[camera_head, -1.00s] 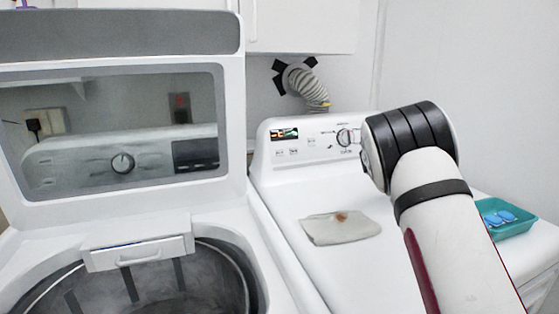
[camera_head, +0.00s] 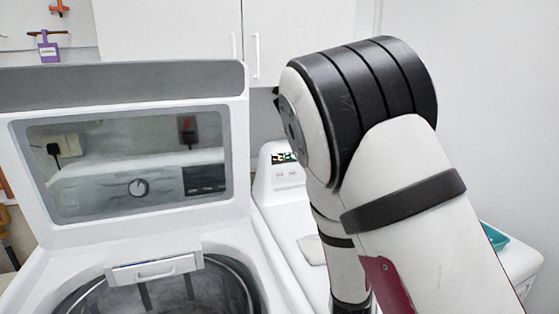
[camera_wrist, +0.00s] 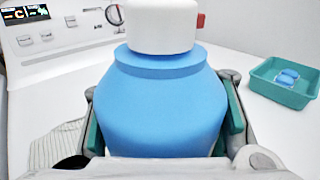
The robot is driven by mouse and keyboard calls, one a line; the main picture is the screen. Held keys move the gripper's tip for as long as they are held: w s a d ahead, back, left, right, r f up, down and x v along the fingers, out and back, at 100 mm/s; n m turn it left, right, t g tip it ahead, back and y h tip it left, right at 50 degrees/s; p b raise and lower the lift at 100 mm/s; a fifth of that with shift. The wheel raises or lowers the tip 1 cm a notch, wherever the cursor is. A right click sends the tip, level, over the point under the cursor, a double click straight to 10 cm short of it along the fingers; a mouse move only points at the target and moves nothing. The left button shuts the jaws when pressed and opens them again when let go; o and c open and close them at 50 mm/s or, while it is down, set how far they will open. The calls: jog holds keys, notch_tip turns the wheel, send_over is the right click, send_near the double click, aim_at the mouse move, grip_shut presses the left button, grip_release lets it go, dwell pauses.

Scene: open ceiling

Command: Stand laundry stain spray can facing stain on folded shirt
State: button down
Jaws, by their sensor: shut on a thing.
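In the wrist view a blue spray can (camera_wrist: 160,105) with a white cap (camera_wrist: 162,25) stands upright between the fingers of my gripper (camera_wrist: 163,120), which is shut on its body. Its base is hidden, so I cannot tell whether it touches the dryer top. The folded shirt (camera_head: 312,250) is mostly hidden behind my arm in the head view. A striped edge of it (camera_wrist: 55,148) shows at lower left in the wrist view. The stain is hidden in both current views. My gripper and the can are hidden in the head view.
The white dryer (camera_wrist: 40,85) has a control panel at its back. A teal tray (camera_wrist: 285,82) with blue items stands to the right. It peeks out behind my arm in the head view (camera_head: 494,236). An open washer (camera_head: 130,190) stands at left with its lid raised.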

jog(key=shift+n+t+y, duration=0.3)
jog(key=shift+n+y, duration=0.3)
jog(key=shift+y, duration=0.3)
jog(key=s+a, duration=0.2)
jog(key=s, duration=0.1)
jog(key=shift+s+a+f+p, duration=0.2)
jog(key=shift+p, duration=0.1)
jog(key=shift+a, duration=0.1)
jog(key=shift+w, duration=0.1)
